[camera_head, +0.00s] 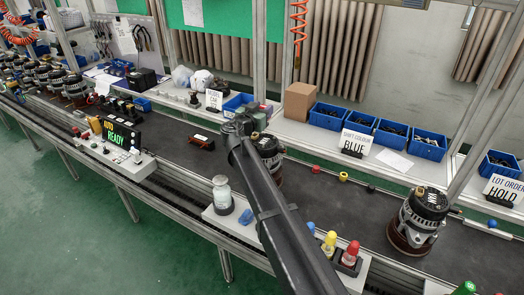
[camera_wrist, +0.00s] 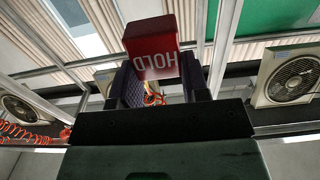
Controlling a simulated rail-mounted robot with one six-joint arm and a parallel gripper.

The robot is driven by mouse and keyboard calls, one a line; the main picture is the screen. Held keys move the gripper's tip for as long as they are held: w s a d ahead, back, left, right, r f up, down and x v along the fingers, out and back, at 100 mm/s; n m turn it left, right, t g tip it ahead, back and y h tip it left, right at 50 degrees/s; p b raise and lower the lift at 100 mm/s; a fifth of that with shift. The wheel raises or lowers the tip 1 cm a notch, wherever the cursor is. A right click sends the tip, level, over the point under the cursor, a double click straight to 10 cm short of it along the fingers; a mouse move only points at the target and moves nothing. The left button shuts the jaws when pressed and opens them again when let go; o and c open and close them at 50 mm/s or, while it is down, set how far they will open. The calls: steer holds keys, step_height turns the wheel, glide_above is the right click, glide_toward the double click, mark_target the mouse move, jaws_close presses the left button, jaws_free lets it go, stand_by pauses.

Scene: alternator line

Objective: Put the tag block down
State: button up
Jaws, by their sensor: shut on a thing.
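The tag block (camera_wrist: 152,46) is a red block with HOLD lettered in white, upside down in the wrist view. My gripper (camera_wrist: 160,74) is shut on it, with one dark finger on each side. In the head view my arm reaches up from the bottom over the dark conveyor, and its end (camera_head: 238,125) is beside an alternator (camera_head: 267,150). I cannot make out the held block in the head view. A small dark red block (camera_head: 201,142) lies on the conveyor left of the arm's end.
Blue bins (camera_head: 428,152) line the back shelf. Another alternator (camera_head: 419,222) stands at the right. A glass jar (camera_head: 222,195) and red and yellow bottles (camera_head: 349,255) stand on the front ledge. Small coloured caps (camera_head: 343,176) dot the conveyor.

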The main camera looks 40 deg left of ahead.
mark_target(262, 143)
step_height(262, 143, down, 10)
steer(key=b, duration=0.7)
steer(key=shift+f, duration=0.1)
steer(key=shift+r, duration=0.35)
steer(key=shift+f, duration=0.2)
steer(key=o, duration=0.9)
steer(key=shift+r, duration=0.2)
steer(key=s+d, duration=0.1)
steer(key=s, duration=0.6)
steer(key=shift+s, duration=0.2)
